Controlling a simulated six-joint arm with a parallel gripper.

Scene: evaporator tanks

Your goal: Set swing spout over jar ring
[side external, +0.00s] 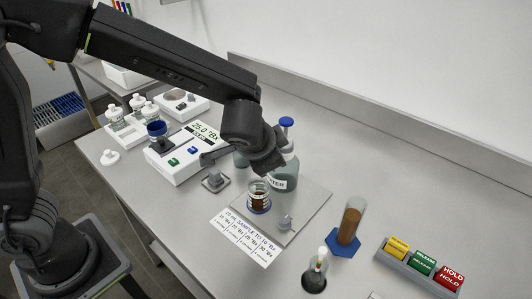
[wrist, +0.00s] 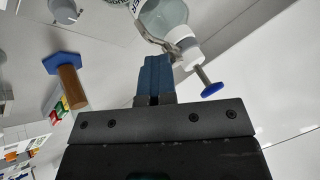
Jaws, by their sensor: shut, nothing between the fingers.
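A clear bottle marked WATER (side external: 284,182) with a blue-topped dispenser (side external: 286,122) stands on the bench, partly hidden behind my gripper. The wrist view shows the bottle (wrist: 168,14), its white collar (wrist: 181,36), the blue knob (wrist: 212,89) and a thin grey piece beside the collar, possibly the spout (wrist: 152,38). A small jar (side external: 259,195) with brown liquid stands on a pale plate, with a blue band near its base. My gripper (wrist: 156,72) is shut and empty, close beside the bottle's collar; contact cannot be told. In the side view my gripper (side external: 268,160) hides part of the bottle.
The plate (side external: 310,202) also carries a small grey knob (side external: 286,222). A printed card (side external: 246,238) lies in front. A brown cylinder on a blue base (side external: 348,226), a dark flask (side external: 315,275) and coloured blocks (side external: 422,263) stand right. A display instrument (side external: 182,160) stands left.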

